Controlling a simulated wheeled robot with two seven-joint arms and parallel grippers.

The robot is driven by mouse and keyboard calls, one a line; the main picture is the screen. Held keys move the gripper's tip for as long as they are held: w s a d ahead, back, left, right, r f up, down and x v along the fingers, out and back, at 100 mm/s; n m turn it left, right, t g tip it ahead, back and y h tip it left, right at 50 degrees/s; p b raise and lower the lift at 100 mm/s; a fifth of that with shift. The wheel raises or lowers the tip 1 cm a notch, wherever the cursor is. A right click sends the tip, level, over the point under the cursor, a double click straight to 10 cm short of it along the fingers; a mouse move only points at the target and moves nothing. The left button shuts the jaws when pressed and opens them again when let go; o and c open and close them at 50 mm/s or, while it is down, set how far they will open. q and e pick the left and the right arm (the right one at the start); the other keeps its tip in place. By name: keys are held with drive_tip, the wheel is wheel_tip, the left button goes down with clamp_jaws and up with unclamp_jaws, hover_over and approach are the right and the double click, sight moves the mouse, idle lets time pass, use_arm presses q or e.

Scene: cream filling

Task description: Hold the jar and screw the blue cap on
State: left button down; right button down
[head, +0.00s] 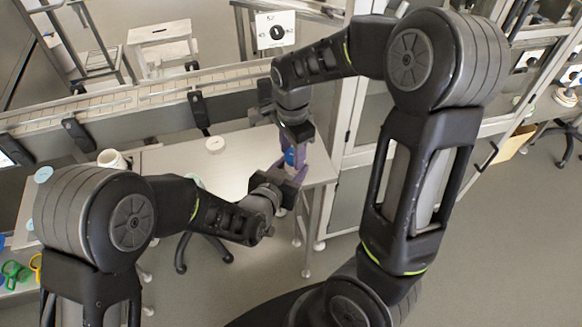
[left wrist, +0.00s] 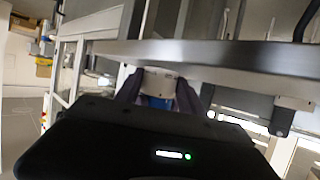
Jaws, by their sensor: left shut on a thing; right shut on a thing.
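In the head view, my left gripper (head: 288,166) and my right gripper (head: 294,150) meet close together over the right part of the pale table, the right one from above. A small blue piece (head: 291,157), apparently the blue cap, shows between their purple fingers. In the left wrist view, my left gripper's fingers (left wrist: 158,95) are shut around a white round body (left wrist: 160,82), apparently the jar, with blue below it. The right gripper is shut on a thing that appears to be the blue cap. The arms and fingers hide the contact and whether the cap sits straight.
The pale table (head: 165,160) has free room left of the grippers. A white-topped round item (head: 215,144) stands near its back edge, below the conveyor (head: 150,95). A white cup (head: 112,158) is at the left. Green cups (head: 14,271) are at the lower left.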

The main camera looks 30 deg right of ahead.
drive_tip(key=m, duration=0.3)
drive_tip(key=shift+s+a+f, duration=0.1)
drive_tip(key=shift+a+f, duration=0.05)
drive_tip(key=shift+a, duration=0.05)
drive_tip(key=shift+m, duration=0.3)
drive_tip(key=m, duration=0.4)
drive_tip(key=shift+d+m, duration=0.1)
drive_tip(key=shift+m, duration=0.5)
drive_tip(key=m, duration=0.5)
drive_tip(key=shift+w+d+m, duration=0.2)
drive_tip(key=shift+m, duration=0.2)
drive_tip(key=c, duration=1.2)
unclamp_jaws()
drive_tip(key=o, duration=0.4)
drive_tip(key=shift+w, duration=0.15)
